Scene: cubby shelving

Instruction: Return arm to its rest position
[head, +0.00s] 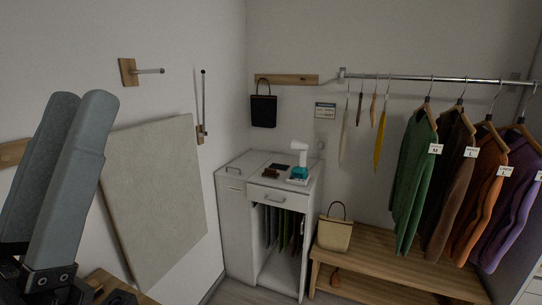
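My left gripper (82,97) is at the left edge of the head view, raised and pointing up. Its two long grey fingers lie side by side with no gap showing, and it looks shut with nothing held between them. It is in front of the beige wall panel (165,205) in the picture, and I see no contact. My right gripper and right arm are not in view.
A white cabinet (240,180) with a handheld device (300,153) on top stands in the corner. A wooden bench (380,270) holds a beige bag (334,235). Garments hang from the rail (450,80) at right. A peg (150,71) sticks out from the left wall.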

